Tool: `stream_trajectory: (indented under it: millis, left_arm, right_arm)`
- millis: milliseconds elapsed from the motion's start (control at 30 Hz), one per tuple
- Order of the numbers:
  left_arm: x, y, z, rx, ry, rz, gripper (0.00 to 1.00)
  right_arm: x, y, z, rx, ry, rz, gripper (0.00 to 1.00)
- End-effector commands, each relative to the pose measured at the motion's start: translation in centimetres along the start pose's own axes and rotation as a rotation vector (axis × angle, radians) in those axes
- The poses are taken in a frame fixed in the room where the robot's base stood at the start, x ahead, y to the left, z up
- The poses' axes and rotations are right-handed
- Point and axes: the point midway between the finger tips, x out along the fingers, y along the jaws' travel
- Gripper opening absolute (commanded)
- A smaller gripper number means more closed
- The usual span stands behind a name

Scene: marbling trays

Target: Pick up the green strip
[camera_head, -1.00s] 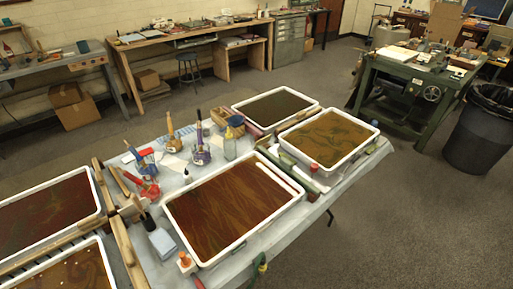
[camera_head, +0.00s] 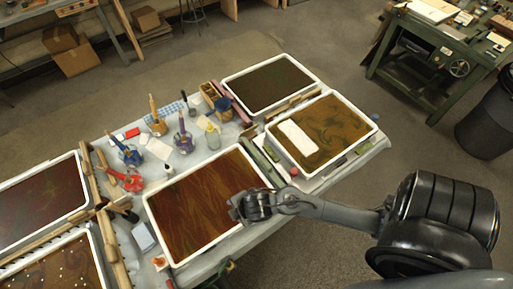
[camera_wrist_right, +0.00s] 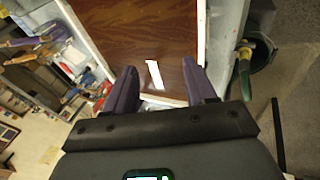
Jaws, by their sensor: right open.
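A small green strip (camera_head: 271,153) lies on the table in the head view, between the large brown tray and the tray at the right. My right gripper (camera_head: 246,207) is over the right edge of the large brown tray (camera_head: 204,255), nearer the front than the green strip and apart from it. In the right wrist view the two fingers of this gripper (camera_wrist_right: 162,78) are spread, with nothing between them and the brown liquid beyond. I cannot make out the strip in that view. My left gripper is not in view.
Another tray (camera_head: 375,122) is at the right and a dark tray (camera_head: 226,88) behind.

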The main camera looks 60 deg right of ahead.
Motion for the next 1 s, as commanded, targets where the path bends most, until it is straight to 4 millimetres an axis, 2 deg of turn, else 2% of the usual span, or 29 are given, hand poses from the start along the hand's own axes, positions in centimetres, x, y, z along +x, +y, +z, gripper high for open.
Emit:
stream_trajectory:
  millis: [33,133,200,300,400,500,600,733,1000]
  left_arm:
    - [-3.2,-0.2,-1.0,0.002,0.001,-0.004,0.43]
    - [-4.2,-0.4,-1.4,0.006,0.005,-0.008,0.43]
    - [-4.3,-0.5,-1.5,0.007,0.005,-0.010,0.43]
    - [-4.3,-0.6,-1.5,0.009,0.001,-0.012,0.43]
    - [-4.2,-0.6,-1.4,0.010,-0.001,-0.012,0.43]
    - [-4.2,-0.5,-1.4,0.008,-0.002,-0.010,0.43]
    - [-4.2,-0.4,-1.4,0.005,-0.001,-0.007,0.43]
    - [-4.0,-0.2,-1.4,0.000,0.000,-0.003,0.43]
    - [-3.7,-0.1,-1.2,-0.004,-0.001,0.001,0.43]
  right_arm:
    - [-0.4,3.3,0.5,-0.249,-0.005,0.009,0.55]
    - [2.6,5.8,3.5,-0.707,0.007,-0.046,0.55]
    - [3.9,7.4,6.7,-0.961,0.019,-0.114,0.55]
    - [4.3,9.4,11.8,-1.225,0.051,-0.227,0.55]
    - [3.6,10.8,16.3,-1.386,0.095,-0.330,0.55]
    - [2.4,11.7,19.5,-1.476,0.139,-0.404,0.55]
    - [1.8,12.0,21.2,-1.519,0.172,-0.447,0.55]
    - [2.7,11.4,22.2,-1.536,0.192,-0.467,0.55]
    - [5.7,10.2,22.7,-1.536,0.190,-0.465,0.55]
